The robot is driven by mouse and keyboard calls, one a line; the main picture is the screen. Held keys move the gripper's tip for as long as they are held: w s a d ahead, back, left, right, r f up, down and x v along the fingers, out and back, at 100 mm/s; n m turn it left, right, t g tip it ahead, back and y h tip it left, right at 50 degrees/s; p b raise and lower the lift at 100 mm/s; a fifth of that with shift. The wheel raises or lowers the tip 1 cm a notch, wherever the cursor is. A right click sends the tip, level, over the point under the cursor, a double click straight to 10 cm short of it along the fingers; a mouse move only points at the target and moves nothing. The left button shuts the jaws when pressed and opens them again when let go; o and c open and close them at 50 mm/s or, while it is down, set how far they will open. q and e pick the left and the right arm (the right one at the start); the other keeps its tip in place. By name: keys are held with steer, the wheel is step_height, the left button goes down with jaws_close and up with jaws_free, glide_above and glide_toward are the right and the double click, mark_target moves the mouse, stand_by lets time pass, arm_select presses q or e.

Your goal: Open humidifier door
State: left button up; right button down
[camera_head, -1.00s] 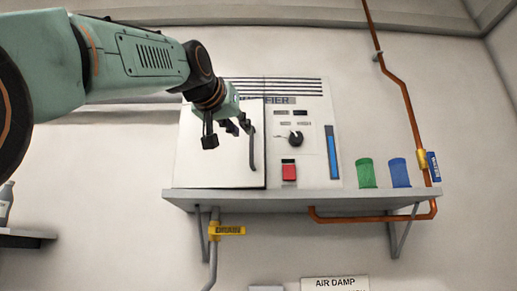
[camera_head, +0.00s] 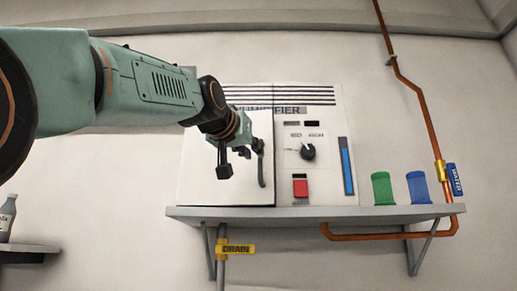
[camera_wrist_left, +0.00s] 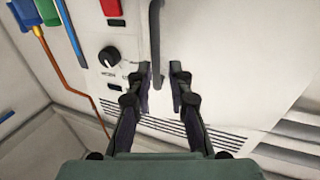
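The humidifier is a white box on a wall shelf. Its door (camera_head: 222,188) is the plain left panel and looks closed. A dark vertical handle (camera_head: 262,168) runs along the door's right edge and also shows in the left wrist view (camera_wrist_left: 155,35). My left gripper (camera_head: 241,160) is in front of the door, just left of the handle in the head view. In the left wrist view its fingers (camera_wrist_left: 160,72) are apart, with the handle's end between them in the picture. I cannot tell whether they touch it. My arm hides the door's upper part. My right gripper is not in view.
Right of the door are a black knob (camera_head: 307,152), a red switch (camera_head: 300,187) and a blue gauge (camera_head: 346,166). Green (camera_head: 382,188) and blue (camera_head: 418,187) cups stand on the shelf (camera_head: 320,214). A copper pipe (camera_head: 429,125) runs down the right wall.

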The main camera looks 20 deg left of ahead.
mark_target(259, 176)
arm_select(q)
steer(key=w+p, duration=0.1)
steer(key=w, duration=0.1)
steer(key=w+p, duration=0.1)
steer(key=w, duration=0.1)
steer(key=shift+w+d+f, duration=0.1)
steer(key=shift+w+d, duration=0.1)
steer(key=shift+w, duration=0.2)
steer(key=shift+d, duration=0.4)
steer(key=shift+c, duration=0.5)
jaws_close()
steer(key=shift+a, duration=0.35)
steer(key=shift+d, duration=0.3)
steer(key=shift+c, duration=1.2)
jaws_free()
steer(key=shift+a, duration=0.1)
